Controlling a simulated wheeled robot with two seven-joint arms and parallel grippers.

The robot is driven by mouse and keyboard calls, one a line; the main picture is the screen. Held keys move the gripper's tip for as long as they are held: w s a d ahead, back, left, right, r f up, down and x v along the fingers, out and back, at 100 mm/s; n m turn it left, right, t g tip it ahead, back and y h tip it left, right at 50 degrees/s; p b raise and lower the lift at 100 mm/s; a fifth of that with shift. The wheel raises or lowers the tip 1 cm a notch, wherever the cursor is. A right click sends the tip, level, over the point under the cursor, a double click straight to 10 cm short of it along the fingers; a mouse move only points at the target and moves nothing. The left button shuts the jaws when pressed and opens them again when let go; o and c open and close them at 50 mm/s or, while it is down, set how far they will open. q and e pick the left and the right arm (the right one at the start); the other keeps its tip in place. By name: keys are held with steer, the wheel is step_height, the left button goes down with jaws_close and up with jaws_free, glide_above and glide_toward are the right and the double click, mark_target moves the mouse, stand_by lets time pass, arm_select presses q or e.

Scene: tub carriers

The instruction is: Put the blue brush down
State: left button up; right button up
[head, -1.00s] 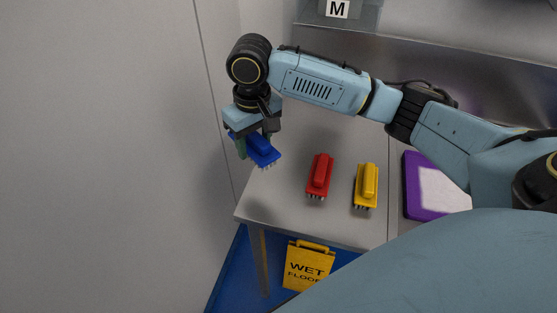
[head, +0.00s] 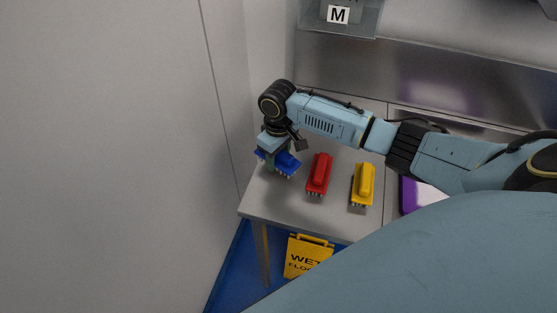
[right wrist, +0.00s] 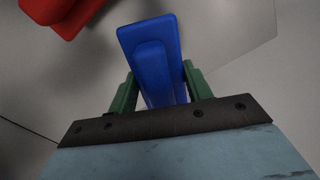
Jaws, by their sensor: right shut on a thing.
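The blue brush (head: 285,163) is at the left end of the steel table (head: 290,212), low over or on its top; I cannot tell whether its bristles touch. My right gripper (head: 276,162) points down and is shut on it. In the right wrist view the blue brush (right wrist: 152,58) sits between the two green fingers (right wrist: 158,88), its far end sticking out past them. My left gripper is not in view.
A red brush (head: 319,174) stands just right of the blue one, and a yellow brush (head: 363,184) further right. The red brush also shows in the right wrist view (right wrist: 62,12). A purple-rimmed tray (head: 408,194) is partly hidden by my arm. A wall (head: 150,150) rises at the left.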

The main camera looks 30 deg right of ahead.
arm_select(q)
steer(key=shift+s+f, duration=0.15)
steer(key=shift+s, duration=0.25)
arm_select(e)
steer(key=shift+f, duration=1)
steer(key=shift+f, duration=0.2)
steer(key=o, duration=0.9)
steer(key=shift+o, duration=0.2)
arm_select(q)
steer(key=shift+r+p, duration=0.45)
arm_select(e)
step_height(320, 180, up, 12)
steer(key=shift+r, duration=0.25)
